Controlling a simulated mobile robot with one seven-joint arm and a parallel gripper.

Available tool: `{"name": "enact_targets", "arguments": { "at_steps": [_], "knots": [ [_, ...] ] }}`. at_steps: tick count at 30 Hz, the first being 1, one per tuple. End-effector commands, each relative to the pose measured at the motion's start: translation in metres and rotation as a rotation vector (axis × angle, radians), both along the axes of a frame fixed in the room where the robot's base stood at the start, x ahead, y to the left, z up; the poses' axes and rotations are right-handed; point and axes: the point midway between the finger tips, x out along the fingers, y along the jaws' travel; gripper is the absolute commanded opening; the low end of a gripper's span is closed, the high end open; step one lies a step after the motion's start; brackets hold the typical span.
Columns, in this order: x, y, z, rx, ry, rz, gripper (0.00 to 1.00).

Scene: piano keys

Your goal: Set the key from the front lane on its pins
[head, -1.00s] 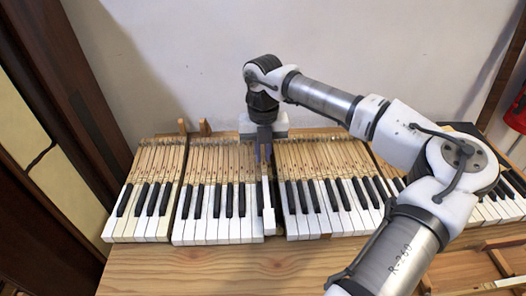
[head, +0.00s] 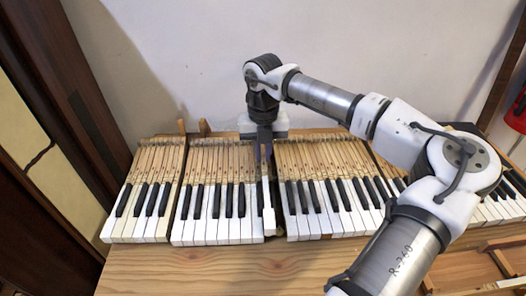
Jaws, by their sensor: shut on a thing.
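My gripper (head: 265,158) is at the gap between two blocks of piano keys, pointing down. It is shut on a single key (head: 268,215), whose white front end shows below the fingers. The key lies lengthwise in the gap, roughly in line with its neighbours. Its front end looks slightly higher and set apart from the keys beside it. The rear part of the key is hidden by my gripper. The pins under it are hidden, so I cannot tell whether the key rests on them.
A block of keys (head: 210,229) stands left of the gap and another block (head: 320,223) stands right of it. A further block (head: 135,230) is at the far left. The wooden table front (head: 200,268) is clear. A wooden frame (head: 480,262) lies at the lower right.

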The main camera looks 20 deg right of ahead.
Motion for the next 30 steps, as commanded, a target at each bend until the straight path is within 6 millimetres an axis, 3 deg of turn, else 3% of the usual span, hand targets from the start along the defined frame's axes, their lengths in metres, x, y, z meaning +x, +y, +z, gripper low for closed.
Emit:
{"name": "enact_targets", "arguments": {
  "at_steps": [29,30],
  "knots": [
    [0.000,0.000,-0.015,0.000,0.000,0.000,0.00],
    [0.000,0.000,-0.014,0.000,0.000,0.000,0.16]
  ]
}}
